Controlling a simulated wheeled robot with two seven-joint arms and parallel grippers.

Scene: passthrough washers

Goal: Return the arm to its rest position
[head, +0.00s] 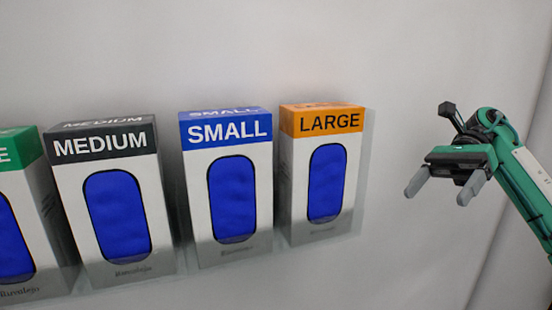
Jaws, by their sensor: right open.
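My right gripper (442,188) is at the right of the head view, on a green arm that comes in from the lower right. Its two grey fingers are apart with nothing between them. It is to the right of the box marked LARGE (311,228), with a clear gap between them. My left gripper is not in the view.
Boxes with blue windows stand in a row: SMALL (200,230), MEDIUM (75,245) and a green-topped one (27,149) cut off by the left edge. A clear holder (364,150) edges the row. Plain wall lies behind; the space around my right gripper is free.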

